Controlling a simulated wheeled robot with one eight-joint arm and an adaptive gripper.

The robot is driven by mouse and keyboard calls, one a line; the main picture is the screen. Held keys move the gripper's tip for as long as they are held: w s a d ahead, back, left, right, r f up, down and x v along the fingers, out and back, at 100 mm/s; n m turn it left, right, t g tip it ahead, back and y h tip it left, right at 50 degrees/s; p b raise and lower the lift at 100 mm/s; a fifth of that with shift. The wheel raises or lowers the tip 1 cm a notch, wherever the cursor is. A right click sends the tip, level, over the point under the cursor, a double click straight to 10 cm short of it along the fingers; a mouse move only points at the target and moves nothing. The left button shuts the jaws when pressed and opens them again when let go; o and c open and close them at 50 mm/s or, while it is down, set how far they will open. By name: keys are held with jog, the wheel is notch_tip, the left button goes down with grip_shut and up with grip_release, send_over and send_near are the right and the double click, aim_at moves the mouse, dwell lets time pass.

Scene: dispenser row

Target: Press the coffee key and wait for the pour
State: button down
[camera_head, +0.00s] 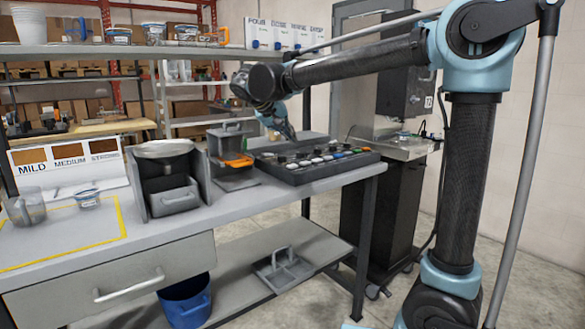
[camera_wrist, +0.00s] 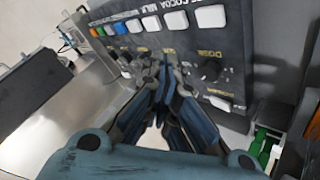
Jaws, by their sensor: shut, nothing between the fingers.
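The dark key panel (camera_head: 310,172) lies on the bench with a row of white and coloured keys. In the wrist view the panel (camera_wrist: 235,50) fills the upper right, with several white keys, a blue key (camera_wrist: 120,27) and an orange key (camera_wrist: 97,32). Small labels above the keys are partly cut off; cocoa and milk can be read, but I cannot tell which key is coffee. My gripper (camera_wrist: 160,82) is shut and empty, its fingertips in front of the panel below the key row. In the head view my gripper (camera_head: 291,137) is over the panel's back edge; contact is unclear.
A grey dispenser (camera_head: 167,160) with a drawer and a unit with an orange part (camera_head: 238,160) stand left of the panel. A glass jug (camera_head: 25,208) and a small cup (camera_head: 87,197) stand further left. A strength card (camera_head: 66,157) leans behind them.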

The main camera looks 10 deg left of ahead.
jog(key=shift+f, duration=3.1)
jog(key=shift+f, duration=0.1)
jog(key=shift+s+f, duration=0.1)
jog(key=shift+f, duration=0.2)
jog(key=shift+f, duration=0.45)
jog(key=shift+r, duration=0.9)
jog(key=shift+r, duration=2.5)
jog(key=shift+d, duration=0.1)
